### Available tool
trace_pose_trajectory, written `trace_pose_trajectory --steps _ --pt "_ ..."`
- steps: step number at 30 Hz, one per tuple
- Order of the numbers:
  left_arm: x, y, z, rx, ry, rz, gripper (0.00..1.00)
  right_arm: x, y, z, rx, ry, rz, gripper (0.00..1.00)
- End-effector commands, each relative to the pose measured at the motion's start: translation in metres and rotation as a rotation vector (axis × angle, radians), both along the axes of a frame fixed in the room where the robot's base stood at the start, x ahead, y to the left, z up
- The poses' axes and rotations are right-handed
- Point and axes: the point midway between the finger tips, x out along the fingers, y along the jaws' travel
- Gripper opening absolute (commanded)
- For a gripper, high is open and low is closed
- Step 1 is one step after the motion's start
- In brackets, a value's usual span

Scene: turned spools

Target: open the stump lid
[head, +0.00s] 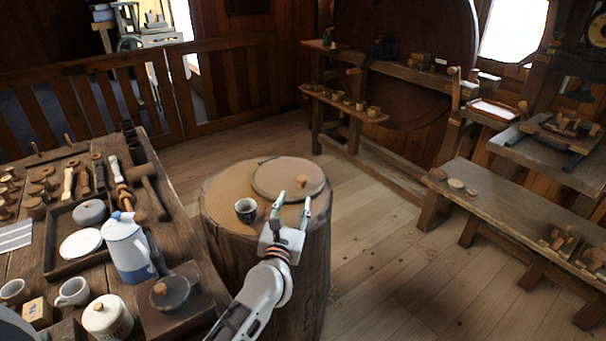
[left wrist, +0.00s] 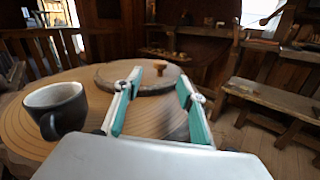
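The stump (head: 316,262) stands upright in the middle of the head view. A round flat wooden lid (head: 270,187) with a small orange-brown knob (head: 302,181) lies on its top, and it also shows in the left wrist view (left wrist: 112,76). My left gripper (head: 292,202) is open over the near right part of the stump top. Its teal-padded fingers (left wrist: 162,92) point toward the knob (left wrist: 160,67), which appears beyond the fingertips, with nothing between them. What lies under the lid is hidden. My right gripper is not in view.
A dark cup (head: 246,210) stands on the stump left of my gripper, close to it in the left wrist view (left wrist: 58,108). A cluttered workbench (head: 190,232) with a blue-and-white pot (head: 128,246) is at left. A low bench (head: 500,205) stands at right, with bare floor between.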

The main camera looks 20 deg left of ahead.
Motion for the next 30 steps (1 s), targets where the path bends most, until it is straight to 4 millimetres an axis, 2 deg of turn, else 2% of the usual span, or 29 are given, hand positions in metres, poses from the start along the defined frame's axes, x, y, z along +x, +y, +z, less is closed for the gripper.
trace_pose_trajectory --steps 3,6,21,30 --pt "0.011 -0.001 0.003 -0.134 0.010 0.008 0.40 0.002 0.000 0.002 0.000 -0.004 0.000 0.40" --pt "0.018 -0.001 0.003 -0.176 0.013 0.010 0.40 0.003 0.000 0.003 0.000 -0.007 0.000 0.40" --pt "0.083 0.008 0.002 -0.174 0.014 0.010 0.40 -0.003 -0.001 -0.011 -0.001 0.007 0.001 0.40" --pt "0.090 0.009 0.003 -0.174 0.014 0.009 0.40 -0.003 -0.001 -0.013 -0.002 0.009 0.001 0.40"
